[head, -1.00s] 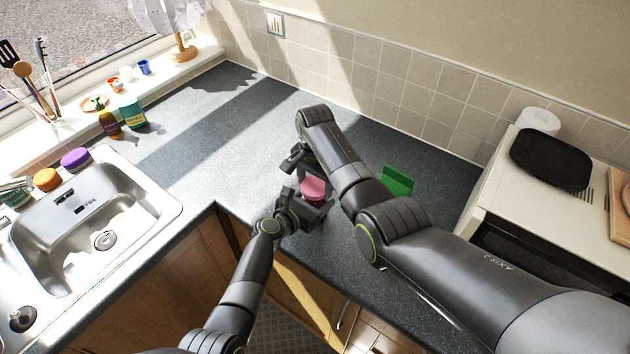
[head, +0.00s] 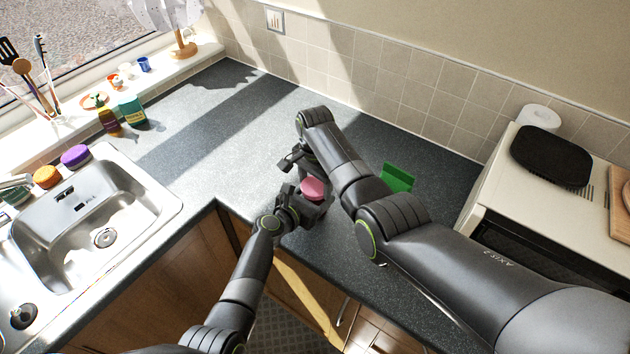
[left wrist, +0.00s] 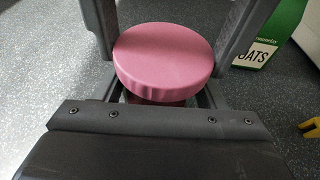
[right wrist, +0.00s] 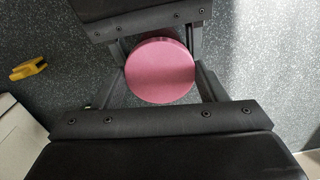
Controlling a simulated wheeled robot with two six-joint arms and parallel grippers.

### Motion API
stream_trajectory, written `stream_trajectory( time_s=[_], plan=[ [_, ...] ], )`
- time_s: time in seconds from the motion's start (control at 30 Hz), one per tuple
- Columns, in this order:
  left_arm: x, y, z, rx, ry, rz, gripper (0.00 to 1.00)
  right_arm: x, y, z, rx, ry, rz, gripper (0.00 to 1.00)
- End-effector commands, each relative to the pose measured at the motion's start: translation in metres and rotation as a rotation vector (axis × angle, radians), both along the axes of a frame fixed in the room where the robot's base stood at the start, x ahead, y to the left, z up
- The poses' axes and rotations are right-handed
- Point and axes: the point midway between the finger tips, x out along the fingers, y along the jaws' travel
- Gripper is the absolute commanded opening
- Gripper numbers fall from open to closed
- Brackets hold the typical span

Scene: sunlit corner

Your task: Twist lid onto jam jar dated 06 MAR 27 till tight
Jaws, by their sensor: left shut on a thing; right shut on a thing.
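The pink lid (head: 313,188) sits level on top of the jar, of which a dark reddish strip (left wrist: 160,99) shows below the lid in the left wrist view. The rest of the jar and its date label are hidden. My left gripper (head: 306,207) is shut on the jar from the front, its fingers on both sides. My right gripper (head: 297,164) comes from behind and above, shut with its fingers on both sides of the lid (right wrist: 160,70). I cannot tell how far the lid is threaded or whether a gap is left.
A green oats box (head: 397,177) stands right of the jar, partly behind my right arm. The worktop (head: 215,130) left of my grippers is clear.

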Motion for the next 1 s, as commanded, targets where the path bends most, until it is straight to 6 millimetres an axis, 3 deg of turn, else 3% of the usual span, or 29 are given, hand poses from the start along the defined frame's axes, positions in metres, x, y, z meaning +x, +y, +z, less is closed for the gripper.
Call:
stream_trajectory(
  time_s=[0.3,0.5,0.9,0.93,1.0],
  plan=[
    [-0.0003,0.0004,-0.0008,0.001,0.001,0.001,0.01,0.0007,0.0003,0.0006,0.000,-0.001,-0.494,0.44],
    [-0.0003,0.0004,-0.0008,0.001,0.001,0.001,0.01,0.0008,0.0005,0.0006,0.000,-0.001,-0.723,0.44],
    [-0.0003,0.0004,-0.0009,0.001,0.001,0.001,0.01,0.0011,0.0006,0.0009,0.001,-0.001,-0.783,0.44],
    [-0.0004,0.0005,-0.0009,0.001,0.001,0.001,0.01,0.0011,0.0006,0.0009,0.001,-0.001,-0.783,0.67],
    [-0.0004,0.0005,-0.0009,0.001,0.001,0.001,0.01,0.0011,0.0006,0.0009,0.001,-0.001,-0.783,0.76]
  ],
)
